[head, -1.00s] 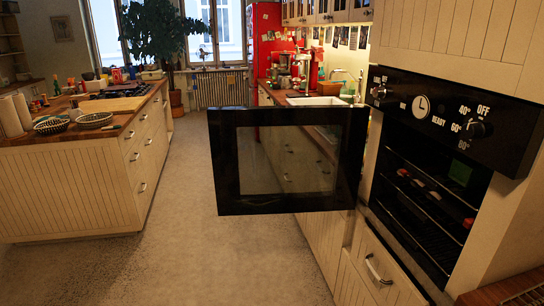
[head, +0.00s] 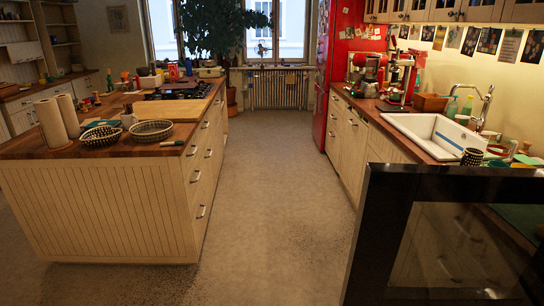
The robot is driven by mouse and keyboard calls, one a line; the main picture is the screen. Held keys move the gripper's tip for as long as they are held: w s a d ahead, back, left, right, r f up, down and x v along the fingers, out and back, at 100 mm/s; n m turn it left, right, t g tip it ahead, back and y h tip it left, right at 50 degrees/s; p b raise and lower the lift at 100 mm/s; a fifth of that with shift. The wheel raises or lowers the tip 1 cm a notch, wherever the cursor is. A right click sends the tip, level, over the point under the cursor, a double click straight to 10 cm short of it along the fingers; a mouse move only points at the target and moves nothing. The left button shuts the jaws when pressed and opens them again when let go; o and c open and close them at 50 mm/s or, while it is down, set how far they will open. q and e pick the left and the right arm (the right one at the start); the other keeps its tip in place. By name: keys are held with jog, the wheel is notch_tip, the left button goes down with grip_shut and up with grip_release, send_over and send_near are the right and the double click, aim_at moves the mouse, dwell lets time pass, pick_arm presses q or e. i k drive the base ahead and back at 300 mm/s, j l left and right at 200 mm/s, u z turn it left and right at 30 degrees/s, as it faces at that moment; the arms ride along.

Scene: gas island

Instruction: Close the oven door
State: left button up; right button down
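The oven door (head: 392,230) fills the lower right corner of the head view. It is a black frame around a dark glass pane (head: 455,250), and it stands open, swung out from the oven. Its right part is cut off by the picture edge. The oven body and its control panel are out of view. Neither of my grippers shows.
A wooden-topped island (head: 110,145) with baskets and paper rolls stands at left. A counter with a white sink (head: 425,130) runs along the right, with a red fridge (head: 338,70) behind. The floor (head: 270,190) between them is clear.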

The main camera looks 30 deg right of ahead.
aim_at(389, 192)
jog(key=i+z, duration=0.35)
jog(key=i, duration=0.15)
jog(key=i+j+z, duration=0.15)
jog(key=i+z, duration=0.2)
jog(key=i+j+z, duration=0.3)
jog(key=i, duration=0.25)
jog(key=i+z, duration=0.15)
jog(key=z, duration=0.3)
jog(key=i+z, duration=0.15)
jog(key=z, duration=0.3)
jog(key=i+j+z, duration=0.15)
jog(key=z, duration=0.3)
jog(key=i+j+z, duration=0.15)
jog(key=z, duration=0.25)
jog(key=i+j+z, duration=0.1)
jog(key=z, duration=0.35)
jog(key=i+j+z, duration=0.15)
jog(key=z, duration=0.3)
jog(key=i+j+z, duration=0.2)
jog(key=z, duration=0.2)
jog(key=i+j+z, duration=0.15)
jog(key=j+z, duration=0.5)
jog(key=z, duration=0.25)
jog(key=i, duration=0.05)
